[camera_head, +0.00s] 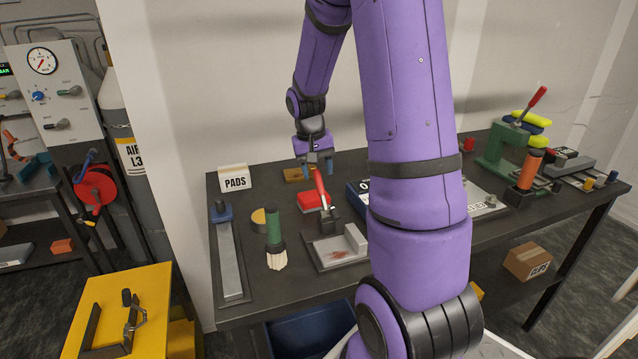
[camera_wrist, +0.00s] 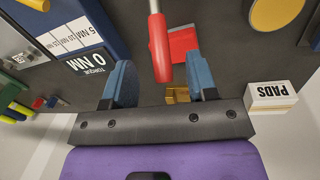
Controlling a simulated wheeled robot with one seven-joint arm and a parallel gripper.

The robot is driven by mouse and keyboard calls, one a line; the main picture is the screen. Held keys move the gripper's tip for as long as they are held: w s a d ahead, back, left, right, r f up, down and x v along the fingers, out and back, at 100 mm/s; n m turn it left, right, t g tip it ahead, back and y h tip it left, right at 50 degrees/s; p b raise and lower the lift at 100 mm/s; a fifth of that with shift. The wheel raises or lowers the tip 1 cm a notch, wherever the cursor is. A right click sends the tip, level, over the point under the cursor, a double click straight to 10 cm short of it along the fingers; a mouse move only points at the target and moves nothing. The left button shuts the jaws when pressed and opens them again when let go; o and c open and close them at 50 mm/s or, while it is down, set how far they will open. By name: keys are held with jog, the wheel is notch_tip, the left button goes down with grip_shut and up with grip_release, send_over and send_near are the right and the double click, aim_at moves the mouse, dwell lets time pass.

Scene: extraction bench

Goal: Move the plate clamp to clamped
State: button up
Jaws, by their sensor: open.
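The plate clamp's red handle (camera_head: 321,188) rises steeply from its dark metal base, beside a grey plate (camera_head: 330,258) with a lighter block on it. In the wrist view the red handle (camera_wrist: 161,58) lies between my two blue fingers, its rounded end toward the palm. My gripper (camera_head: 316,168) is open, at the upper end of the handle; it also shows in the wrist view (camera_wrist: 160,66). A gap shows on each side of the handle, so I see no grip on it. My arm hides part of the bench to the right of the clamp.
A red block (camera_head: 309,201) lies close left of the handle. A PADS box (camera_head: 235,178), a green-handled brush (camera_head: 274,235) and a long file-like bar (camera_head: 228,255) stand farther left. A blue torque box (camera_head: 357,190) is right. A green press (camera_head: 505,148) stands far right.

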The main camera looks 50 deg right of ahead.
aim_at(318, 177)
jog(key=shift+s+d+f, duration=0.1)
jog(key=shift+f, duration=1)
jog(key=shift+s+d+f, duration=0.1)
jog(key=shift+f, duration=1)
jog(key=shift+w, duration=0.1)
grip_shut()
